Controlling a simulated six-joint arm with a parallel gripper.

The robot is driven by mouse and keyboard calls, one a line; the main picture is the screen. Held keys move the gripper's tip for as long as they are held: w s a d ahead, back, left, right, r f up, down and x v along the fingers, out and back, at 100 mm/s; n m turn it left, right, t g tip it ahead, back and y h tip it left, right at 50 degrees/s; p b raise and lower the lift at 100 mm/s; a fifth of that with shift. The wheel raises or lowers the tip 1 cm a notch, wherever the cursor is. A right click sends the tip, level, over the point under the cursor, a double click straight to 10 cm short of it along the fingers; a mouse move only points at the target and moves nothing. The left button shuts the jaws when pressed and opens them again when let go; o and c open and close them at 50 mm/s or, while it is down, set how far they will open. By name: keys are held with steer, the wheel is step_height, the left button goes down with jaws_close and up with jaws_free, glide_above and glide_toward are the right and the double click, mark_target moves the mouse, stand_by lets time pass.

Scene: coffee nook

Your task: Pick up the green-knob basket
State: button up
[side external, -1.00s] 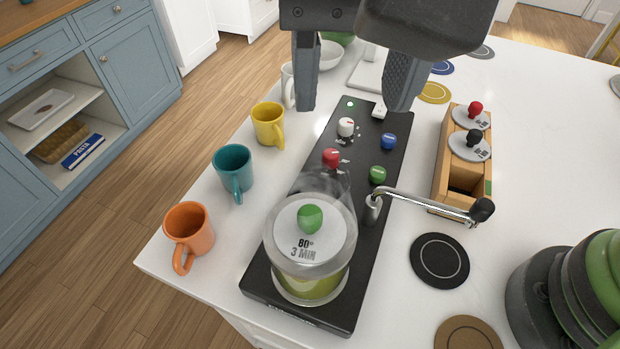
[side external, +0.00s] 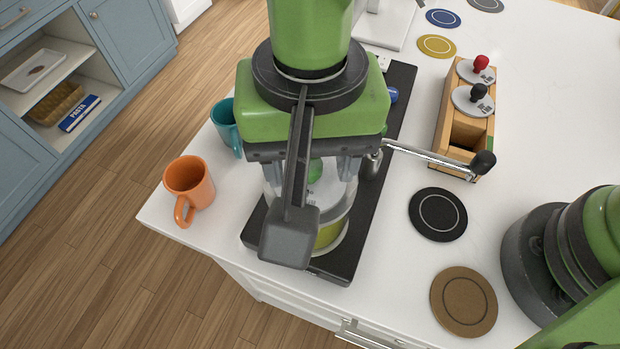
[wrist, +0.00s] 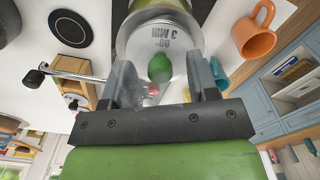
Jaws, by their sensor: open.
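The green-knob basket (wrist: 165,40) has a round grey lid marked "3 MIN" and a green knob (side external: 315,171). It sits in a clear glass vessel (side external: 340,212) on the front of the black machine base (side external: 402,85). My gripper (side external: 312,178) is over the vessel, pointing down. In the wrist view my gripper (wrist: 162,70) is open, with one finger on each side of the green knob (wrist: 160,67) and a gap on both sides. My gripper and wrist hide much of the lid in the side view.
A metal spout with a black knob (side external: 484,162) reaches right from the machine, close to the vessel. A wooden box (side external: 456,125) holds baskets with red and dark knobs. Orange (side external: 188,187) and teal (side external: 222,117) mugs stand left. Black (side external: 437,214) and brown (side external: 463,301) coasters lie right.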

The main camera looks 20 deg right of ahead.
steer(key=shift+f, duration=0.1)
steer(key=shift+c, duration=0.2)
jaws_close()
step_height(320, 180, up, 10)
stand_by(0.4)
